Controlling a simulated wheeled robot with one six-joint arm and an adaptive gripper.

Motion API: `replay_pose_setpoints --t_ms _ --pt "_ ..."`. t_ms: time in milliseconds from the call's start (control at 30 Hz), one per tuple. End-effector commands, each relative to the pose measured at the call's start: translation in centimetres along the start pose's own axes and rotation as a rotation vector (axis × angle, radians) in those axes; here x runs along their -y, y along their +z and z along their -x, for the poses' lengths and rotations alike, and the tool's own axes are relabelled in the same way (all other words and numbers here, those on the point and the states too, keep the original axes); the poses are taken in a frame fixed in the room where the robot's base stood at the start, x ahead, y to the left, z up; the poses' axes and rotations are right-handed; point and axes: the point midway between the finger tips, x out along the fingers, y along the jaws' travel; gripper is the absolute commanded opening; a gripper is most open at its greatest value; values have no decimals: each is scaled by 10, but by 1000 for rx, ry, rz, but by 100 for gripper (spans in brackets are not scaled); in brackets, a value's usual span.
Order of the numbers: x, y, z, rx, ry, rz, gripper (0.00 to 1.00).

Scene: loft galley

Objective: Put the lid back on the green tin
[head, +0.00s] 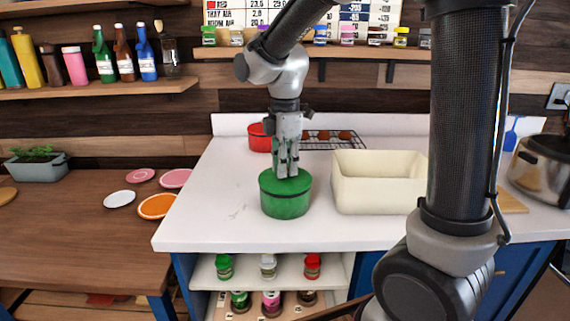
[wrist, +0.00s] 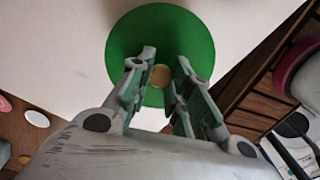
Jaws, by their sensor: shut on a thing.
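The green tin (head: 286,204) stands upright near the front of the white counter. Its green lid (head: 267,181) lies on top of it, looking level; I cannot tell whether it is fully seated. My gripper (head: 287,174) points straight down over the lid's middle. In the wrist view the round green lid (wrist: 123,40) has a tan knob (wrist: 160,76) at its centre. My gripper (wrist: 165,60) has its two fingers on either side of this knob and is shut on it. The lid hides the inside of the tin.
A cream bin (head: 378,197) stands close to the right of the tin. A red pot (head: 259,138) and a wire rack (head: 322,146) are behind. A steel pot (head: 541,165) is at the far right. The white counter (head: 215,214) is clear left of the tin.

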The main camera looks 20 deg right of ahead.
Motion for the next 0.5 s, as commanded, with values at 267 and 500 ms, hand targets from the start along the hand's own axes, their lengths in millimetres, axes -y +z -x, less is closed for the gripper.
replay_pose_setpoints --t_ms 267,500 --pt "0 0 0 0 0 0 0" --pt "0 0 0 0 0 0 34"
